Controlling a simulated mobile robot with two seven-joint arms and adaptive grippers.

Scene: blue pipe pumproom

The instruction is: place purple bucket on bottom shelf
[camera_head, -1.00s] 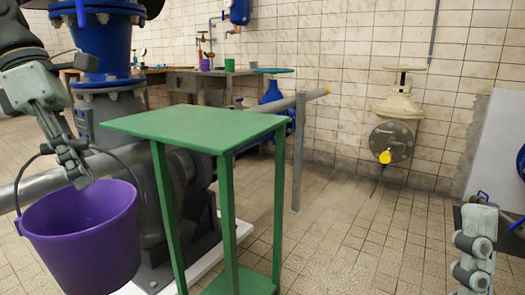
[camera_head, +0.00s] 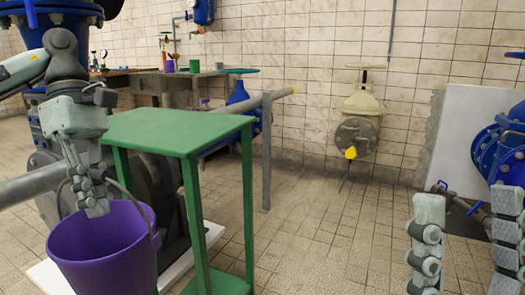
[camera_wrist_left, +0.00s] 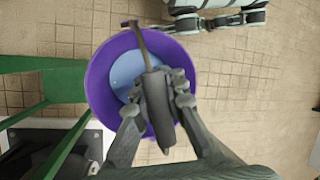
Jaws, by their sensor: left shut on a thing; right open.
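The purple bucket (camera_head: 105,252) hangs upright at the lower left in the head view, left of and in front of the green shelf. My left gripper (camera_head: 95,205) is shut on the bucket's handle, above the rim. In the left wrist view, my left gripper (camera_wrist_left: 165,110) is over the bucket (camera_wrist_left: 97,85), and something light blue shows inside it. The green shelf has a top board (camera_head: 175,130), and its bottom board (camera_head: 222,285) shows low between the legs. My right gripper (camera_head: 465,255) is open and empty at the lower right.
A grey pump with blue pipes (camera_head: 60,18) stands behind the shelf at the left. A grey rail post (camera_head: 266,155) stands behind the shelf. A pale valve (camera_head: 365,105) is on the back wall. Tiled floor (camera_head: 325,235) is free right of the shelf.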

